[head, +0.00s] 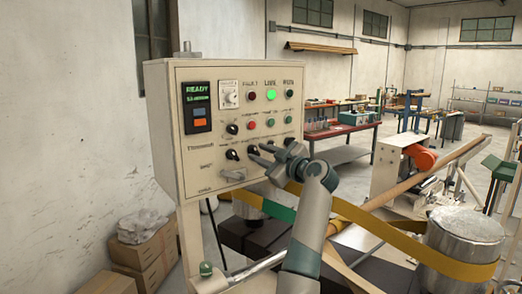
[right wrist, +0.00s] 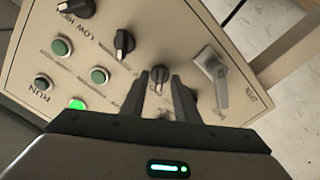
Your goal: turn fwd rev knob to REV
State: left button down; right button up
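A beige control panel (head: 200,155) stands at left centre in the head view. My right gripper (head: 262,152) reaches its lower right part. In the right wrist view, the panel appears upside down and my right gripper (right wrist: 164,78) has its two dark fingers apart. A small black knob (right wrist: 160,73) with a light pointer line lies between the fingertips; contact cannot be told. Its lettering is too small to read, so I cannot confirm it is the FWD REV knob. Another black knob (right wrist: 124,43) sits beside it. My left gripper is in neither view.
A grey lever handle (right wrist: 213,72) sits on the panel near the fingers. A larger black knob (right wrist: 76,8) and several buttons are on the other side. A green lamp (head: 271,95) is lit. Yellow belt (head: 400,240) and a metal drum (head: 463,238) stand right of my arm.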

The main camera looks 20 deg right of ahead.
jog(key=shift+w, duration=0.15)
grip_shut()
jog(key=shift+f, duration=0.1)
